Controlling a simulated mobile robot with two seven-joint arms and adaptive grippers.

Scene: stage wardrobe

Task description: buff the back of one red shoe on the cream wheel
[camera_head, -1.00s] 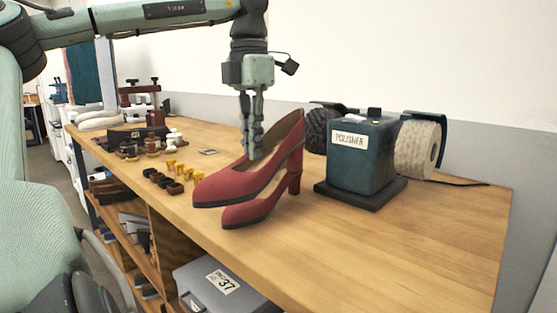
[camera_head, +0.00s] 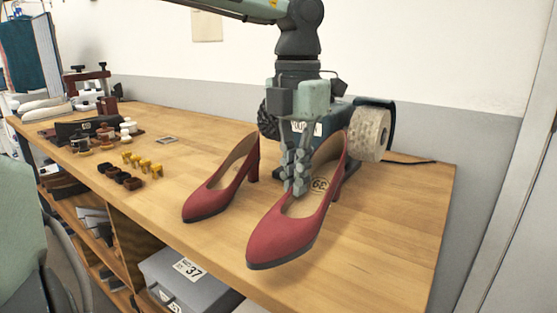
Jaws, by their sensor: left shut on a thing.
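My left gripper (camera_head: 296,172) is shut on the near side wall of one red shoe (camera_head: 286,232), with its fingers reaching into the opening. This shoe looks held a little above the bench, toe toward me. The other red shoe (camera_head: 222,190) stands on the bench to its left. The polisher stands behind my gripper and is mostly hidden by it. Its cream wheel (camera_head: 368,135) shows at the right, behind the held shoe and apart from it. Its dark bristly wheel (camera_head: 267,119) shows at the left. My right gripper is not in view.
The wooden bench (camera_head: 400,215) is clear at the right and front. A grey box (camera_head: 185,280) sits below the front edge. A wall rises behind.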

